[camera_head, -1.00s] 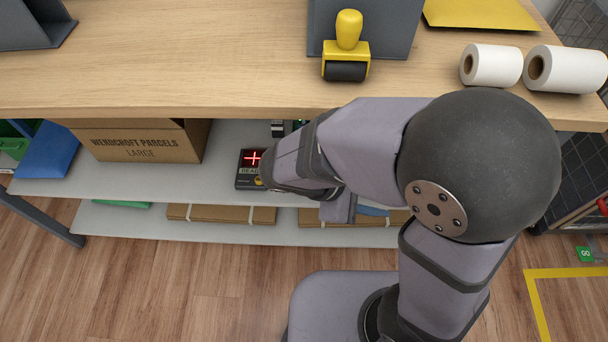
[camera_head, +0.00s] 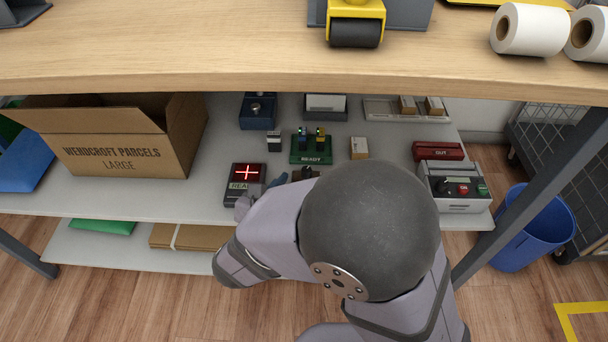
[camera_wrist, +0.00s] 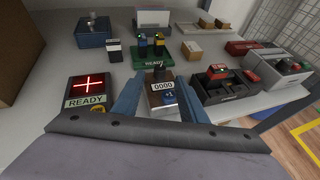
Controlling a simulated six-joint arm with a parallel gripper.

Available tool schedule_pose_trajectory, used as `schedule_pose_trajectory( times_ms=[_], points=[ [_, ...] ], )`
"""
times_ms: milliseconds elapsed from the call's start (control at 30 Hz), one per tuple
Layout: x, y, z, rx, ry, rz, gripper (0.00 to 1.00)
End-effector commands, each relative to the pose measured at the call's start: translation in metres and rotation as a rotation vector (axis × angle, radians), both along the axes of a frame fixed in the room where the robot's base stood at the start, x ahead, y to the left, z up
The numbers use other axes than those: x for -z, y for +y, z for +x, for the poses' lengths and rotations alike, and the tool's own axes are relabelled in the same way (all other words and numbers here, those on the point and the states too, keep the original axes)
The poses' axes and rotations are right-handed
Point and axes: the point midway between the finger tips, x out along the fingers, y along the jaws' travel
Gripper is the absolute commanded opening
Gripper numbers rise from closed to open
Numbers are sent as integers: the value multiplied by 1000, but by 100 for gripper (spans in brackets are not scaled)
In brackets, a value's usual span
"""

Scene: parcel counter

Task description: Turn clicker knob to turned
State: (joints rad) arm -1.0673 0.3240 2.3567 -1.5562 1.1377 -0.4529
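The clicker (camera_wrist: 163,87) is a small box with a white "0000" counter window and a blue "+1" label. A dark knob-like part (camera_wrist: 158,74) shows at its far end; its turn angle is too small to tell. In the wrist view my gripper (camera_wrist: 159,90) has its two blue fingers apart, one on each side of the clicker, with gaps beside it. Whether the fingertips are level with the knob is unclear. In the head view, my arm hides most of the gripper and much of the clicker (camera_head: 308,173).
Left of the clicker is a dark device with a red cross and "READY" label (camera_head: 244,180). Behind is a green "READY" board (camera_head: 311,150). To the right are a red-and-green-button machine (camera_head: 455,187) and a red "OUT" block (camera_head: 437,151). The tabletop (camera_head: 200,50) overhangs the shelf.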

Motion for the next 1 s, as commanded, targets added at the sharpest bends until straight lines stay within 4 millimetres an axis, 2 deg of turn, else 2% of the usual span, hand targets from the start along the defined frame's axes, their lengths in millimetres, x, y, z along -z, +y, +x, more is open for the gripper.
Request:
schedule_pose_trajectory(
  times_ms=[500, 700, 933, 967, 1000],
  points=[
    [25, -18, 52, 5, 1, 2, 39],
    [27, -21, 60, 4, 0, 1, 39],
    [26, -20, 60, 3, 0, 1, 39],
    [26, -20, 60, 3, 0, 1, 36],
    [26, -20, 60, 3, 0, 1, 27]
  ],
)
